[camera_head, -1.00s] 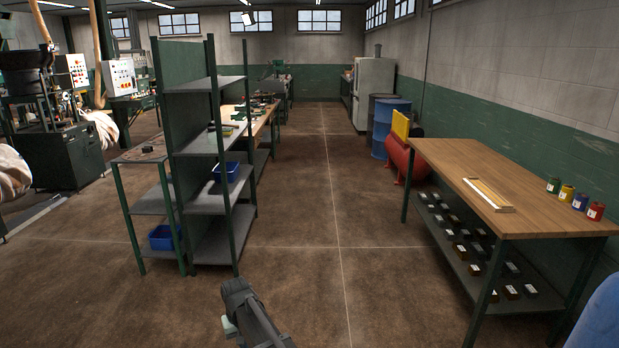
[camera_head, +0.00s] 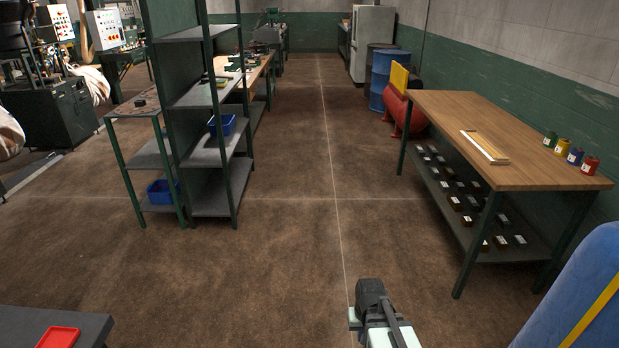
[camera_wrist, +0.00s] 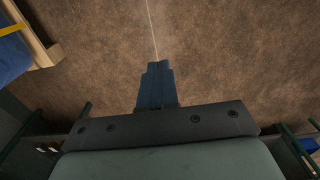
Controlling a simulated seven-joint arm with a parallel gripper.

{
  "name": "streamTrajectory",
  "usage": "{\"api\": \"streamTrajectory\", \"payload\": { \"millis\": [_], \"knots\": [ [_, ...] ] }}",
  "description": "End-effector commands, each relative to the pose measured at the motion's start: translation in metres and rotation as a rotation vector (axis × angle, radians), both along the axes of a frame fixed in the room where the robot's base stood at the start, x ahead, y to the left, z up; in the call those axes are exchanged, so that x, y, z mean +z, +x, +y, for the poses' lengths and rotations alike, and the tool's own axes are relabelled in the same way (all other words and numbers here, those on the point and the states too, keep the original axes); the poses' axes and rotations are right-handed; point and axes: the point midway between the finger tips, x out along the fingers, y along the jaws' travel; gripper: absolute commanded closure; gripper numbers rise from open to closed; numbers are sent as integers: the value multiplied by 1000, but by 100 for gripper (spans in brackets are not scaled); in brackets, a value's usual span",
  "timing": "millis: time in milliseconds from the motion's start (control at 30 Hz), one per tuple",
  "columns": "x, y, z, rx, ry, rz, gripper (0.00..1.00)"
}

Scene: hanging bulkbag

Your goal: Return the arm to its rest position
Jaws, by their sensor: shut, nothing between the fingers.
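In the wrist view my gripper (camera_wrist: 157,80) is shut, its dark fingers together with nothing between them. It points at the bare brown floor (camera_wrist: 220,60) and touches nothing that I can see. In the head view a dark grey and pale green part of my arm (camera_head: 374,305) shows low, right of centre, over open floor. The fingers cannot be made out there.
A wooden workbench (camera_head: 540,165) with paint tins stands right. A blue bulky thing with a yellow strap (camera_head: 580,295) is at lower right. A grey shelf rack (camera_head: 205,100) stands left. A dark table (camera_head: 45,318) with a red tray (camera_head: 58,338) is lower left. Floor between is clear.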

Motion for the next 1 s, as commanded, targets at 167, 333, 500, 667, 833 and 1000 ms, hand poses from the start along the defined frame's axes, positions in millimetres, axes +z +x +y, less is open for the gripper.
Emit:
{"api": "streamTrajectory", "payload": {
  "millis": [167, 333, 500, 667, 833, 1000],
  "knots": [
    [-16, -21, -13, -20, 0, 27, 100],
    [-40, -42, -13, -20, 0, 79, 100],
    [-69, -71, -13, -20, -2, 145, 100],
    [-101, -109, -13, -21, -2, 226, 100],
    [-133, -153, -13, -21, -3, 313, 100],
    [-161, -198, -13, -22, -3, 400, 100]
  ]
}}
